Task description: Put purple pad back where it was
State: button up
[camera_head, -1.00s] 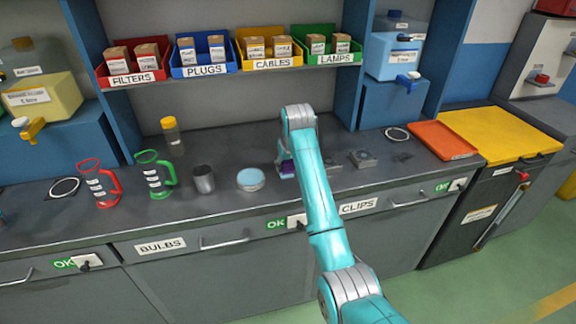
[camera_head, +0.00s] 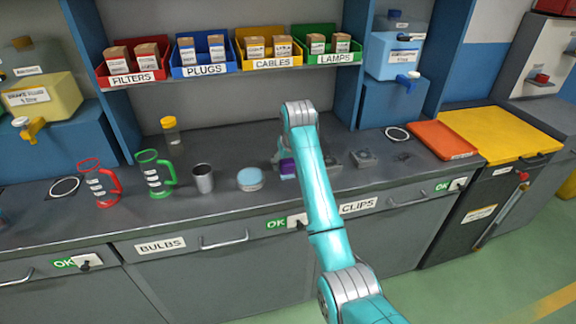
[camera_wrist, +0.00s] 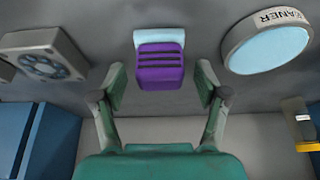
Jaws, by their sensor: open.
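The purple pad (camera_head: 288,168) stands on the grey worktop (camera_head: 222,214), right of the round tin. In the wrist view the purple pad (camera_wrist: 160,72) has dark stripes, with a pale blue part (camera_wrist: 159,38) along its far edge. My gripper (camera_wrist: 161,84) is open, with one finger on either side of the pad and visible gaps to both. In the head view my gripper (camera_head: 284,156) is small and partly hidden by my arm, right at the pad. Whether the pad is attached to anything beneath is hidden.
A tin with a pale blue lid (camera_head: 250,177) and a metal cup (camera_head: 203,178) stand left of the pad. A grey block (camera_head: 363,158) lies right of my arm. Green (camera_head: 155,173) and red (camera_head: 98,178) holders stand further left. Labelled bins line the shelf above.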

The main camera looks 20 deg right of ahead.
jog(key=v, duration=1)
jog(key=shift+r, duration=0.3)
jog(key=shift+s, duration=0.15)
